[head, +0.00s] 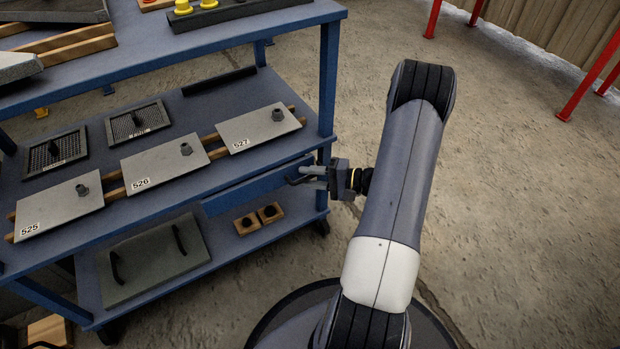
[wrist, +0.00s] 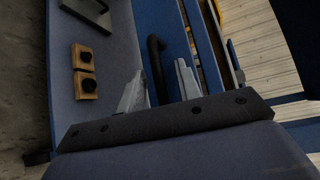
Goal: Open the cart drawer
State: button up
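The cart drawer (head: 255,188) is a blue front under the right end of the cart's middle shelf. It appears close to the shelf edge; I cannot tell whether it stands slightly out. Its dark bar handle (head: 297,181) is near the front's right end, partly hidden by my fingers. My gripper (head: 314,177) reaches it from the right. In the wrist view the black handle (wrist: 156,65) lies between the two grey fingertips of my gripper (wrist: 160,88). The fingers are apart, with visible gaps either side of the handle.
The blue cart's right post (head: 328,85) rises close behind my gripper. Numbered grey plates (head: 258,131) lie on the middle shelf. The lower shelf holds a grey panel with handles (head: 150,262) and two small wooden blocks (head: 247,223). Concrete floor (head: 520,210) at right is clear.

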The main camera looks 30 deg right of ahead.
jog(key=shift+w+a, duration=0.1)
jog(key=shift+c, duration=0.5)
grip_shut()
